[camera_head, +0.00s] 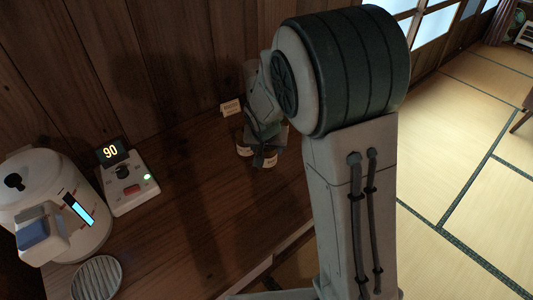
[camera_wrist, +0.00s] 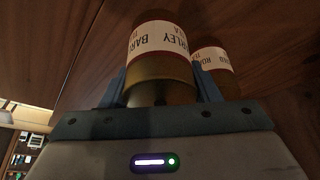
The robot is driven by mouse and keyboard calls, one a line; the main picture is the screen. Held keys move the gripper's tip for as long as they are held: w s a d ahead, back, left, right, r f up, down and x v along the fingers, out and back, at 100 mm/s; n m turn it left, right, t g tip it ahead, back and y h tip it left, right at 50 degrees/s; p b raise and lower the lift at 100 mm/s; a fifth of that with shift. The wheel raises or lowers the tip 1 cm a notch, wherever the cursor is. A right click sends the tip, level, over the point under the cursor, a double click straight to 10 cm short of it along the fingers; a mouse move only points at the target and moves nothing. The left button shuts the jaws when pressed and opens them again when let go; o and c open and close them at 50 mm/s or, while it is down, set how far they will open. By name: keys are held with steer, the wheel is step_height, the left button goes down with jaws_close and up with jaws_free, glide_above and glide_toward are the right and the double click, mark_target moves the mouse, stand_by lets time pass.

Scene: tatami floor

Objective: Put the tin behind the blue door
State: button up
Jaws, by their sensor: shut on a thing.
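My gripper (camera_wrist: 160,92) is shut on a brown tin (camera_wrist: 158,82) with a white label reading "BARLEY", its blue fingers on either side of it. The text is upside down in the wrist view. A second, similar tin (camera_wrist: 214,62) with a white label stands close behind the right finger. In the head view my gripper (camera_head: 258,145) is low over the wooden counter at its far part, with parts of two labelled tins showing under it. I cannot tell there which tin is held, or whether it touches the counter. No blue door is in view.
A small sign (camera_head: 231,108) stands beside the gripper at the wooden wall. A white device (camera_head: 131,190) showing "90", a white pot (camera_head: 50,205) and a round slatted tray (camera_head: 97,279) stand on the left of the counter (camera_head: 195,210). The counter between is clear. Tatami floor (camera_head: 480,130) lies right.

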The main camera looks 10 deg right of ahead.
steer(key=shift+f, duration=1.4)
steer(key=shift+f, duration=0.2)
steer(key=o, duration=1.2)
steer(key=shift+r, duration=0.1)
